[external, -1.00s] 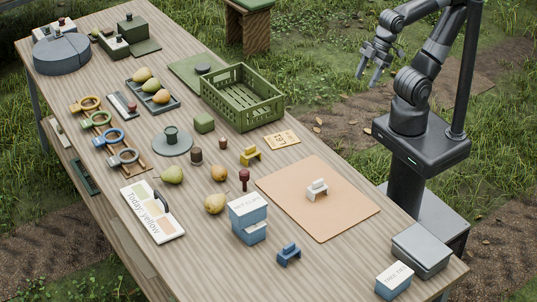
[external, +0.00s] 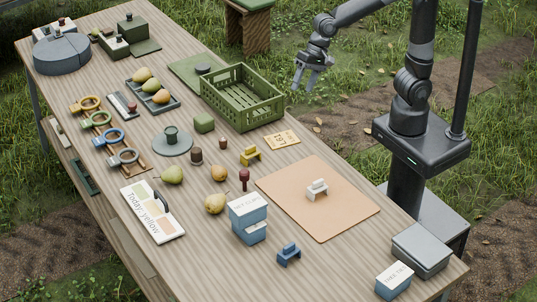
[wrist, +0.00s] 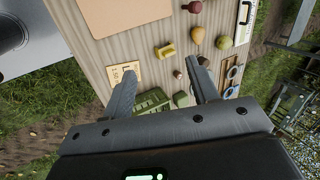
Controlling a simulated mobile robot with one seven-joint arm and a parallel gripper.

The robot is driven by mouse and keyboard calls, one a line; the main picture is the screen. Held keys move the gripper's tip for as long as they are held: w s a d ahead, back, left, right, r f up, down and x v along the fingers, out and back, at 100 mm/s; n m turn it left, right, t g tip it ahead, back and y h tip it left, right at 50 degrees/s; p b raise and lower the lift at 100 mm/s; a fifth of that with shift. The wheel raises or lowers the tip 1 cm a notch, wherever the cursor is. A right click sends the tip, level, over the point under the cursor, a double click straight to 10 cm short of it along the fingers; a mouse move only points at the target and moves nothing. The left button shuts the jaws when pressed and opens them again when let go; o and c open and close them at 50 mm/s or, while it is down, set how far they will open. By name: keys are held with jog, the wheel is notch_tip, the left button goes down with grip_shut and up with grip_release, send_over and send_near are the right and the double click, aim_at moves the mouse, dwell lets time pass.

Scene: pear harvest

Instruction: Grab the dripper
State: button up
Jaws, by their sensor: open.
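No thing here is clearly labelled as the dripper, so I cannot tell for sure which it is. Small candidates on the table are an upright dark red piece with a knob top (external: 244,178), a small dark red piece (external: 223,143) and a brown cylinder (external: 196,156). A yellow clip-like piece (external: 251,156), a white one (external: 317,189) and a blue one (external: 289,255) also stand there. My gripper (external: 303,88) is open and empty, in the air beyond the table's right edge. In the wrist view its fingers (wrist: 160,70) are spread, with the yellow piece (wrist: 168,50) showing beyond them.
A green crate (external: 242,118) stands at the table's right edge, nearest my gripper. A peach mat (external: 340,218) lies under the white piece. Several pears (external: 172,174), a blue-and-white box (external: 248,212) and a sign card (external: 282,139) are around. A grey box (external: 421,250) is at the front right.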

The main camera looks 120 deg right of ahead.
jog(key=w+d+f+m, duration=0.7)
jog(key=w+d+m, duration=0.2)
jog(key=m+h, duration=0.1)
jog(key=m, duration=1)
send_near(223, 139)
jog(key=shift+g, duration=0.4)
jog(key=x, duration=0.2)
jog(key=w+x, duration=0.1)
jog(key=x, duration=0.2)
jog(key=shift+r, duration=0.25)
jog(key=x, duration=0.4)
jog(key=shift+s+f, duration=0.2)
jog(key=shift+s, duration=0.1)
jog(key=shift+w+f, duration=0.2)
jog(key=shift+f, duration=0.25)
jog(key=c, duration=1)
